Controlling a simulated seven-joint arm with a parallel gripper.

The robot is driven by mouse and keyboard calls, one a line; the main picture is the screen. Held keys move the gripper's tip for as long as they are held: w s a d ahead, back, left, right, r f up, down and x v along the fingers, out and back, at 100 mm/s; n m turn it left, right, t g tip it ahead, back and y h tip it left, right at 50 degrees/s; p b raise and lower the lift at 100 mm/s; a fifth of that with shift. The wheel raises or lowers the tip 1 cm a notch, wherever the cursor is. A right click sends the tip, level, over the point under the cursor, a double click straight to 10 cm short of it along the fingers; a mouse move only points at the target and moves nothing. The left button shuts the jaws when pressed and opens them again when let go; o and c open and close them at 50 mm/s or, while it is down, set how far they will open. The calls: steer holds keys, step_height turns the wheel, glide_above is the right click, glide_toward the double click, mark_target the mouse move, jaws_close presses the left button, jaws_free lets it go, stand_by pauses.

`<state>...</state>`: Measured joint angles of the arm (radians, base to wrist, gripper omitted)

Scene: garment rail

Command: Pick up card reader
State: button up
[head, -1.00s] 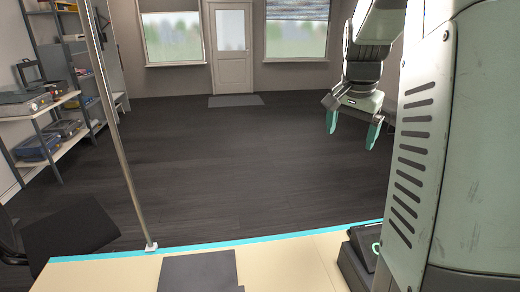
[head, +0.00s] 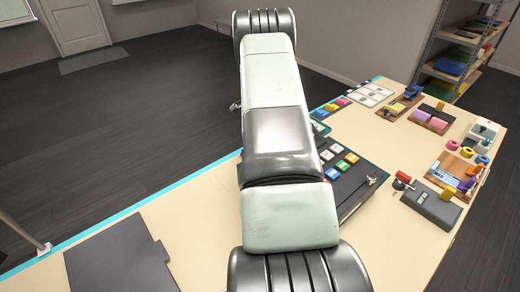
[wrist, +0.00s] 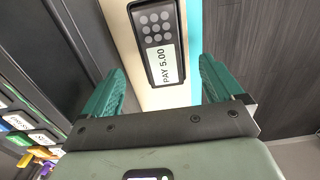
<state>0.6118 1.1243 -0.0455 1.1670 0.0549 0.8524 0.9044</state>
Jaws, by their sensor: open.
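The card reader (wrist: 158,45) shows at the top of the wrist view. It is dark, with a round-button keypad and a pale screen reading "PAY 5.00", and lies on the pale counter top near its turquoise edge. My gripper (wrist: 163,68) is open, with one green finger to the left of the card reader and one to the right. Nothing is held between them. Whether the fingers are down level with the reader, I cannot tell. In the head view my arm crosses the middle, and I make out neither gripper nor card reader there.
A dark unit with coloured keys (head: 340,165) stands beside my arm on the counter (head: 195,225). Wooden boards with small items and a grey box with a red knob (head: 432,203) stand to the right. A dark flat panel (head: 120,258) lies at left. A thin pole rises at far left.

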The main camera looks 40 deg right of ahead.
steer(key=f, duration=0.6)
steer(key=shift+d+f, duration=0.25)
steer(key=shift+f, duration=0.15)
steer(key=shift+w, duration=0.1)
steer(key=c, duration=1.3)
step_height(320, 180, up, 15)
steer(key=shift+r, duration=0.1)
